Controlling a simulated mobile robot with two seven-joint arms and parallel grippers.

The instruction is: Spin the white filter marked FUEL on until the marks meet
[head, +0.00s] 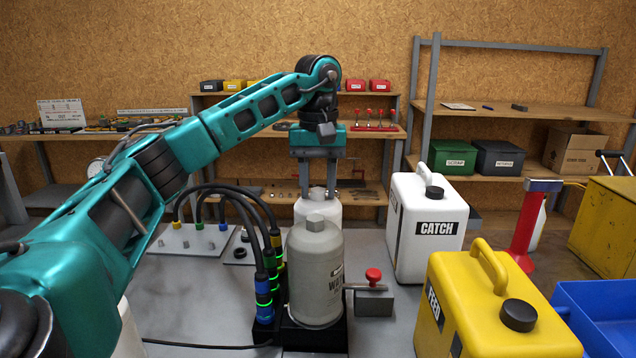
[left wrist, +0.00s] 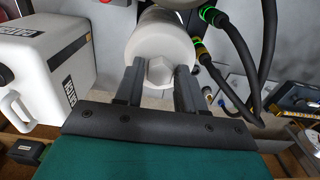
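A white filter (head: 306,209) stands behind a grey canister (head: 315,270) in the head view, which hides most of its body. No FUEL label or alignment marks show on it. The left wrist view looks down on a white round body (left wrist: 160,30) with a hex nut (left wrist: 160,71) on top. My left gripper (head: 317,190) points straight down over the white filter. In the left wrist view its two fingers (left wrist: 160,82) stand on either side of the nut, very close to it. I cannot tell whether they press on it. My right gripper is not in view.
The grey canister and several hoses (head: 262,250) with coloured collars stand close in front. A red-knobbed valve (head: 374,276) is beside them. A white CATCH jug (head: 400,225) stands right, a yellow FEED jug (head: 470,310) nearer. Shelves line the back wall.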

